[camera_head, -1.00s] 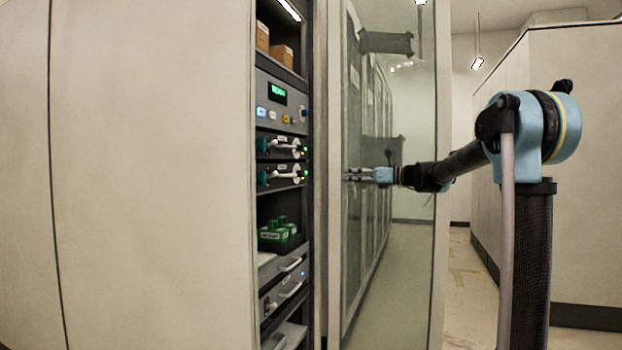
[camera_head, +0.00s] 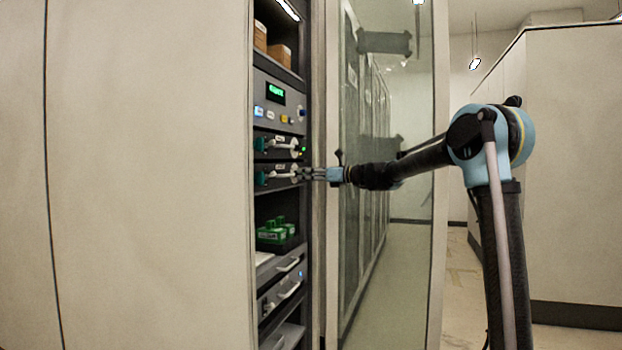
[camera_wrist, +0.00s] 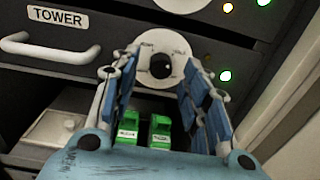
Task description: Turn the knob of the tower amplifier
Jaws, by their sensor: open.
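The tower amplifier (camera_wrist: 85,25) is a dark panel with a "TOWER" label and a white handle (camera_wrist: 50,47) in the wrist view. Its knob (camera_wrist: 160,66) is a black centre on a pale round dial with small lettering. My gripper (camera_wrist: 160,80) is open, with one finger at each side of the dial. I cannot tell whether the fingers touch it. In the head view the amplifier (camera_head: 272,179) is the lower of two similar units, and my gripper (camera_head: 308,174) is at its right end, covering much of the knob.
Green blocks (camera_head: 272,232) stand on a shelf below, also in the wrist view (camera_wrist: 160,130). Another amplifier (camera_head: 270,146) is just above. An open glass door (camera_head: 390,260) stands right of the rack, behind my arm. A cabinet panel (camera_head: 150,180) is at left.

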